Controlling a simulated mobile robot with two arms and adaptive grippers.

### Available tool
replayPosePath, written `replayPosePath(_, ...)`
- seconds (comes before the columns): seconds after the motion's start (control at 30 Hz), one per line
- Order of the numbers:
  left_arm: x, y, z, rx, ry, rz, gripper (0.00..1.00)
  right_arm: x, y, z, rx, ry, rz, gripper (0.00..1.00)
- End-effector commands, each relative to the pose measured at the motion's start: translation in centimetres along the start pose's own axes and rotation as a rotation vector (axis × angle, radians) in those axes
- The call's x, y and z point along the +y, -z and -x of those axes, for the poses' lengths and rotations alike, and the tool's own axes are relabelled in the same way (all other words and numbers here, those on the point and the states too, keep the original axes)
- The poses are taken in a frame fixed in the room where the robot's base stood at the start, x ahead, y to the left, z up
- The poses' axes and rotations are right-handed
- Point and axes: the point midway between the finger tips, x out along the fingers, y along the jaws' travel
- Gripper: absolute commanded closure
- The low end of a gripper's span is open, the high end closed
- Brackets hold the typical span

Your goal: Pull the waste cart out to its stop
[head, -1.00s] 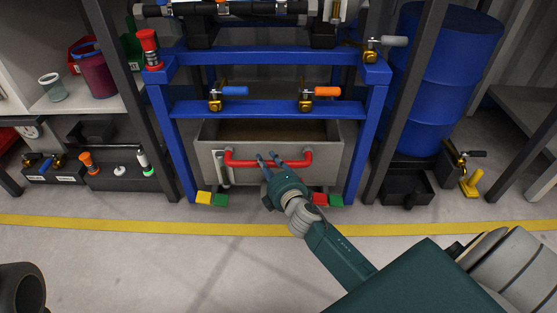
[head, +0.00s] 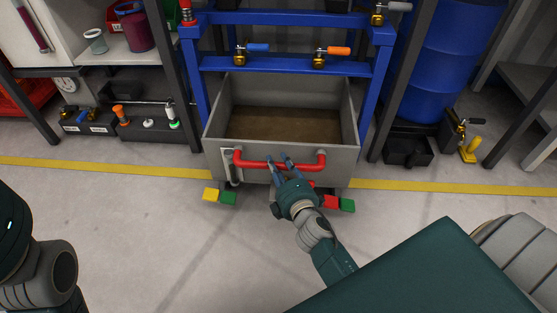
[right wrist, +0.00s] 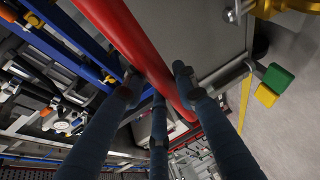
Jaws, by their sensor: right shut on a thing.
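The waste cart (head: 283,126) is a grey open box with brown contents, partly drawn out of the blue frame (head: 288,66). Its front stands over the yellow floor line, and its back part is still between the frame's legs. A red bar handle (head: 253,164) runs across its front. My right gripper (head: 281,161) is shut on that handle near its middle. In the right wrist view the fingers (right wrist: 160,88) lie on both sides of the red handle (right wrist: 130,45). A grey lever (head: 236,168) hangs at the cart's front left. My left gripper is not seen; only part of that arm shows.
Yellow and green blocks (head: 211,195) and red and green blocks (head: 331,202) sit low at the cart's front corners. A blue drum (head: 446,55) and black tray (head: 408,151) stand right. Shelving is left. The floor in front is mostly clear.

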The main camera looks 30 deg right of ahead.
Motion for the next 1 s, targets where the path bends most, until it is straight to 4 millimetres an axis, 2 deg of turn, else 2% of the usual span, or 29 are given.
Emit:
replayPosePath(0.37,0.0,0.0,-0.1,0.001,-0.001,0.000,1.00,-0.5,0.1,0.4,0.001,0.009,0.003,1.00)
replayPosePath(0.4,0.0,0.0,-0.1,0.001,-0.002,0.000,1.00,-0.5,0.2,0.4,0.002,0.009,0.002,0.66)
replayPosePath(0.47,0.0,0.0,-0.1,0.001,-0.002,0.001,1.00,-0.5,0.2,0.4,0.002,0.009,0.002,0.54)
replayPosePath(0.5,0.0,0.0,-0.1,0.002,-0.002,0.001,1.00,-0.5,0.2,0.4,0.002,0.009,0.002,0.52)
replayPosePath(0.8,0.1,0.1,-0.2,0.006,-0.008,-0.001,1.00,-0.3,0.1,0.5,0.002,0.005,0.000,0.52)
replayPosePath(0.87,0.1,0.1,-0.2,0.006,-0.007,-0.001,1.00,-0.4,0.1,0.9,0.002,0.006,0.000,0.52)
replayPosePath(1.0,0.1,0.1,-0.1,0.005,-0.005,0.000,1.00,-0.4,0.1,3.0,0.001,0.007,0.001,0.52)
